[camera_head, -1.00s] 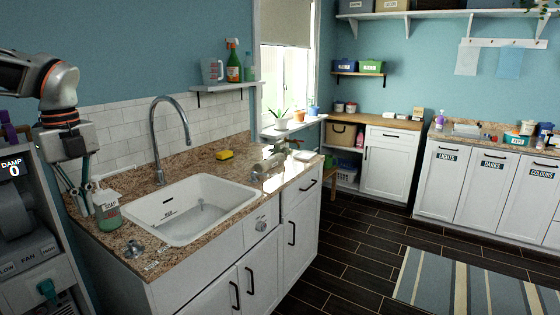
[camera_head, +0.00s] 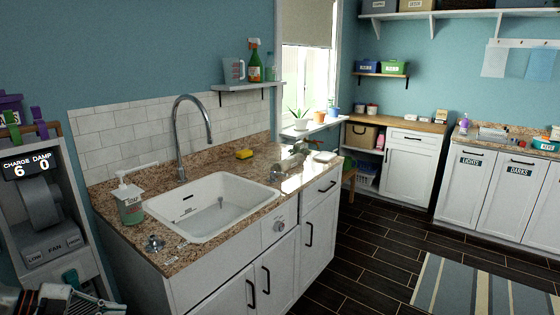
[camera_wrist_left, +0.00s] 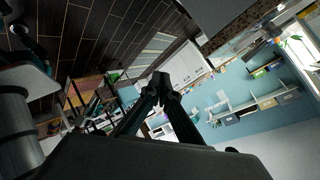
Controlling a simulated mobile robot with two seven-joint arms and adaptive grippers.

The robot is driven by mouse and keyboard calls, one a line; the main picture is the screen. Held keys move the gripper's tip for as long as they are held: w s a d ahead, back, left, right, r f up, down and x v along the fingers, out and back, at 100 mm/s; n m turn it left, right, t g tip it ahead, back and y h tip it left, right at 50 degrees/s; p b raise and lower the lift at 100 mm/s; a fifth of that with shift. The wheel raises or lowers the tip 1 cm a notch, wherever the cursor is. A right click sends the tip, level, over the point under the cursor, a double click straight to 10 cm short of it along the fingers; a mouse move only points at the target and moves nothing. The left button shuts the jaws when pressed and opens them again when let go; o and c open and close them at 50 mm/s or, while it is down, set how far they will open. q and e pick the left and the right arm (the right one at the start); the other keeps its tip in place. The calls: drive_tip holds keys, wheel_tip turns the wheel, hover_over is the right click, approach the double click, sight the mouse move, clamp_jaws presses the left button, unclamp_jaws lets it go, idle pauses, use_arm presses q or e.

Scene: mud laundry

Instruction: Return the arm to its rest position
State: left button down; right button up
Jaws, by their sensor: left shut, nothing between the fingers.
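My left gripper (camera_head: 92,302) is low in the bottom left corner of the head view, partly cut off by the frame edge. It is in front of the grey machine and the sink cabinet. In the left wrist view its two dark fingers (camera_wrist_left: 162,84) come together at the tips with nothing between them. Most of my left arm is outside the head view. The right gripper does not show in either view.
A grey machine (camera_head: 46,212) with a display stands at the left. The granite counter (camera_head: 118,220) holds a soap bottle (camera_head: 130,205), a white sink (camera_head: 215,212) and a yellow sponge (camera_head: 244,154). Dark floor (camera_head: 372,255) is open to the right, with a striped rug (camera_head: 485,290).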

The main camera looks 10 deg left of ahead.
use_arm(q)
drive_tip(key=s+d+f+n+t+y, duration=0.2)
drive_tip(key=s+d+f+n, duration=0.3)
drive_tip(key=f, duration=0.4)
drive_tip(key=s+d+f+n+t+y, duration=0.2)
drive_tip(key=s+d+f+n+t, duration=0.15)
drive_tip(key=d+f, duration=0.35)
drive_tip(key=s+d+f+n+g+y, duration=0.1)
drive_tip(key=s+d+f+n, duration=0.1)
drive_tip(key=d, duration=0.6)
drive_tip(key=s+d+f+n+g+y, duration=0.1)
drive_tip(key=s+d+f+n, duration=0.2)
drive_tip(key=d, duration=0.5)
drive_tip(key=shift+d+f+n+g, duration=0.25)
drive_tip(key=shift+f+n+g, duration=0.1)
drive_tip(key=shift+f+n, duration=0.45)
